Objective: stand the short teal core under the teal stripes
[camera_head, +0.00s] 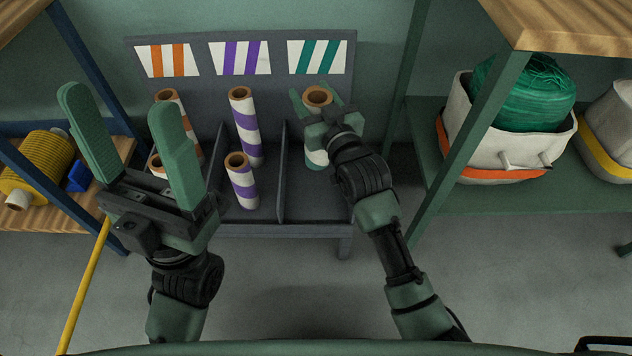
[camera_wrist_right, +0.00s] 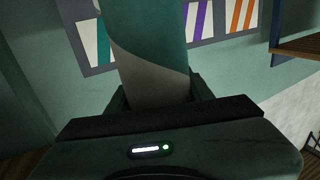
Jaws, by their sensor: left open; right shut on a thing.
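A teal-and-white core (camera_head: 318,96) with a brown open top is in my right gripper (camera_head: 319,112), which is shut around it. It is roughly upright at the rack's right compartment, below the teal-striped label (camera_head: 318,57). The gripper hides its middle, and I cannot tell whether its lower end touches the rack floor. In the right wrist view the held core (camera_wrist_right: 150,50) fills the upper middle, and the teal-striped label (camera_wrist_right: 97,45) shows behind it. My left gripper (camera_head: 125,125) is open and empty, in front of the rack's left side.
The dark rack (camera_head: 315,207) has dividers. A tall purple core (camera_head: 247,130) and a short purple core (camera_head: 242,185) stand in its middle compartment. Orange cores (camera_head: 183,125) are at left, partly hidden by my left gripper. A shelf post (camera_head: 470,150) stands at right.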

